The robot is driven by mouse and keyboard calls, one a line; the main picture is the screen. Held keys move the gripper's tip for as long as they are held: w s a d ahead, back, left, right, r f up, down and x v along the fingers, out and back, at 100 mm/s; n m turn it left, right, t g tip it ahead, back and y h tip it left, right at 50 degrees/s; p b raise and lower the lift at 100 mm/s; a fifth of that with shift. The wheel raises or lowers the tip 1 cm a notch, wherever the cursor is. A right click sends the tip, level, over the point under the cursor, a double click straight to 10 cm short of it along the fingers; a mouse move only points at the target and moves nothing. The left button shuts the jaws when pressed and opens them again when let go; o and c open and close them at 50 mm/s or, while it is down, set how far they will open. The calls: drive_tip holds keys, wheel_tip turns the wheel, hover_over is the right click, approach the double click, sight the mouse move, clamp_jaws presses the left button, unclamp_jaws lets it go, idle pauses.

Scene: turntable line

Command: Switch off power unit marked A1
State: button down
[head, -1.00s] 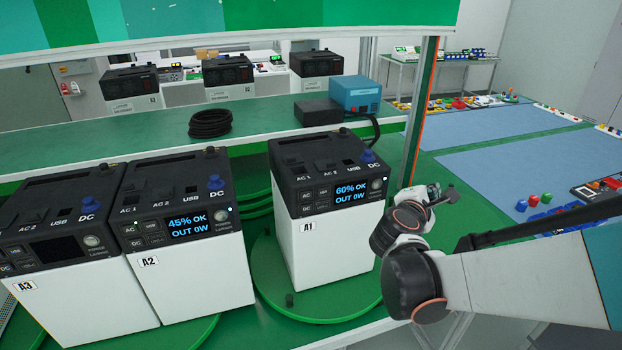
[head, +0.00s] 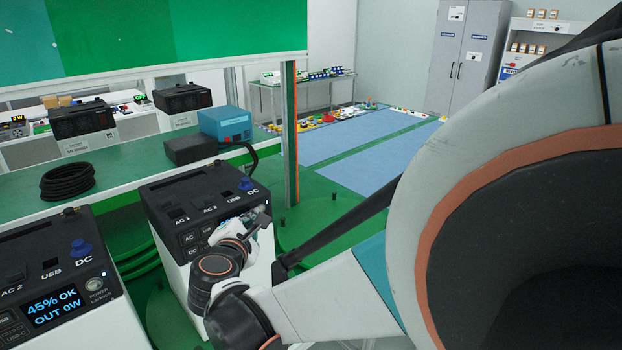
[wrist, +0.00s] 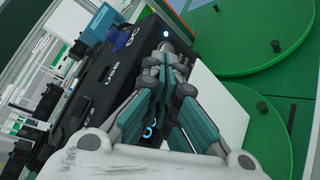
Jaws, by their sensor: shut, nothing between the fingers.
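A small light glows at the panel corner, and a rounded button (wrist: 166,47) shows just beyond my fingertips. My gripper (wrist: 163,68) is shut and empty, close to the button; I cannot tell whether they touch. It also shows in the head view (head: 262,222).
Power unit A2 (head: 35,250) stands left of A1, its screen reading 45% OK, OUT 0W. A black cable coil (head: 67,182) and a blue box (head: 226,124) lie behind. A rail post (head: 290,130) rises right of A1. Green discs (wrist: 240,35) with pegs lie beside it.

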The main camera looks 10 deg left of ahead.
sight(229, 217)
drive_tip(key=shift+s+a+r, duration=0.2)
drive_tip(key=shift+s+a, duration=0.5)
drive_tip(key=shift+a, duration=0.35)
drive_tip(key=shift+s+a+r, duration=0.15)
drive_tip(key=shift+s+a, duration=0.55)
drive_tip(key=shift+a, duration=0.35)
drive_tip(key=shift+w+a+r, duration=0.15)
drive_tip(key=shift+w+a, duration=0.05)
drive_tip(key=shift+a, duration=0.1)
idle(0.8)
drive_tip(key=shift+w+d+f+b, duration=0.35)
drive_tip(key=shift+w+d, duration=0.7)
drive_tip(key=shift+d, duration=0.2)
drive_tip(key=shift+w+d+f+b, duration=0.35)
drive_tip(key=shift+w+d, duration=0.65)
drive_tip(key=shift+d, duration=0.25)
drive_tip(key=shift+w+d+f+b, duration=0.25)
drive_tip(key=shift+w+d+f, duration=0.1)
drive_tip(key=shift+w+d, duration=0.8)
drive_tip(key=shift+s+d, duration=0.15)
